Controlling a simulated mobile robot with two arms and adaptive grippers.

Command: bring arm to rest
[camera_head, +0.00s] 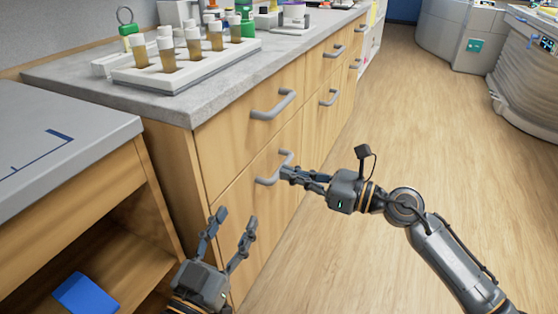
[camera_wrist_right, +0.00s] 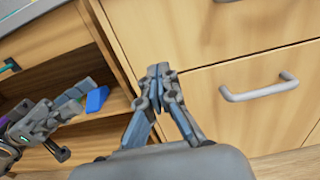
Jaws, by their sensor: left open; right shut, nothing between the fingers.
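My right gripper (camera_head: 287,173) reaches in from the right in the head view, in front of the wooden drawer fronts. Its fingers are shut with nothing between them, as the right wrist view (camera_wrist_right: 157,75) also shows. In the head view its tips overlap a grey drawer handle (camera_head: 268,181); I cannot tell whether they touch it. In the right wrist view the tips lie apart from the handle (camera_wrist_right: 260,91) to their right. My left gripper (camera_head: 236,216) is at the bottom of the head view, open and empty, fingers pointing up. It also shows at the left of the right wrist view.
The wooden floor (camera_head: 400,130) is open at the right.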

